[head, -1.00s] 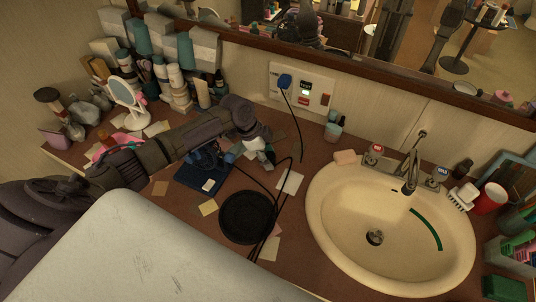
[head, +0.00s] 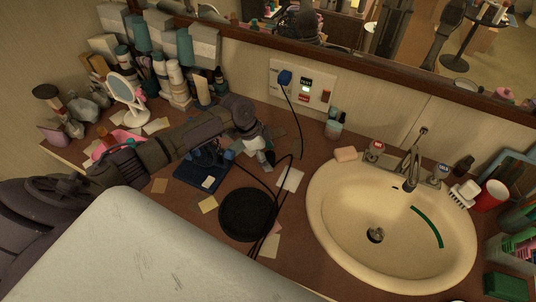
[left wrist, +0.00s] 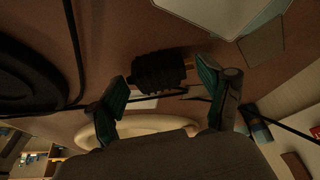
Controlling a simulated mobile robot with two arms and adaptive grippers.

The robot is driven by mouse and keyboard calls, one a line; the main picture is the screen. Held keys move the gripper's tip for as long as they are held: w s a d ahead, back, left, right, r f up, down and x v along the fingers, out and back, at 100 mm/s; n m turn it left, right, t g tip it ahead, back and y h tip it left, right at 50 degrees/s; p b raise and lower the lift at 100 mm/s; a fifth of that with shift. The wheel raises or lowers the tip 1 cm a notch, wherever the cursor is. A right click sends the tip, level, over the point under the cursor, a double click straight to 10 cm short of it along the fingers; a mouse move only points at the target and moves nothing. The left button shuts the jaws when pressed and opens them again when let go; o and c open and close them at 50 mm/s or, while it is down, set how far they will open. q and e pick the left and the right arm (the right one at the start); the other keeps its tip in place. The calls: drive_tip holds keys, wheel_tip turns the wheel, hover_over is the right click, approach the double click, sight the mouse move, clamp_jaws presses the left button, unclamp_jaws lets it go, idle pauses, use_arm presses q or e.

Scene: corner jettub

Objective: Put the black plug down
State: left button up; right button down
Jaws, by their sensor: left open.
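The black plug (left wrist: 158,73), ribbed and with a brass-coloured end, shows in the left wrist view between the fingertips of my left gripper (left wrist: 166,79). The fingers, with green pads, are spread apart, with a gap visible on the plug's left side. In the head view my left gripper (head: 264,154) is low over the brown counter (head: 310,170), left of the sink; the plug cannot be made out clearly there. I cannot tell whether the plug rests on the counter. My right gripper is not in view.
A black round dish (head: 247,214) and black cables lie close to the gripper. A blue plug (head: 285,77) sits in the wall panel. The sink (head: 335,240) is to the right. Bottles and a round mirror (head: 123,88) crowd the left back. Paper pieces lie about.

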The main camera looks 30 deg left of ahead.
use_arm(q)
drive_tip(key=shift+r, duration=0.35)
drive_tip(key=v, duration=1.2)
drive_tip(key=shift+r+b, duration=0.25)
drive_tip(key=shift+b, duration=0.1)
